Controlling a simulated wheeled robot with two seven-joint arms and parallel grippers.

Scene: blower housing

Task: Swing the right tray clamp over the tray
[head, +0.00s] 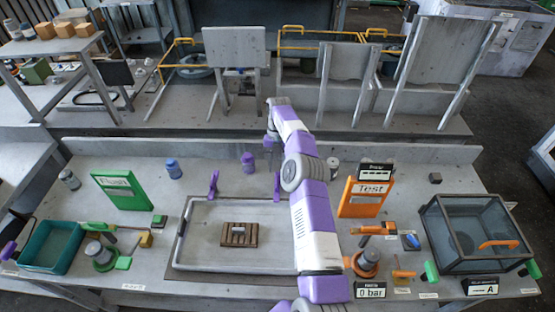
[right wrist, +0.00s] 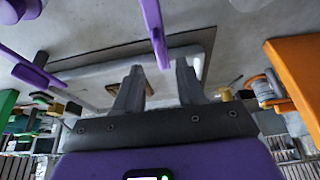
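The shallow grey tray (head: 186,232) lies in the middle of the bench, with a small brown slatted block (head: 239,235) in it. Two purple clamps stand at its back edge: the left clamp (head: 213,184) and the right clamp (head: 277,186). My right arm reaches over the tray's right side, and my right gripper (head: 270,156) is above and behind the right clamp, small in the head view. In the right wrist view the gripper (right wrist: 160,68) is open, and the right clamp (right wrist: 154,28) points in between its fingertips; contact cannot be told. A dark and purple part at the left edge may be my left gripper (head: 12,236).
An orange Test board (head: 366,197) and a glass-sided box (head: 478,235) stand right of my arm. A green board (head: 122,191) and a teal bin (head: 49,246) are on the left. Small purple and blue cylinders stand behind the tray. My arm hides the tray's right edge.

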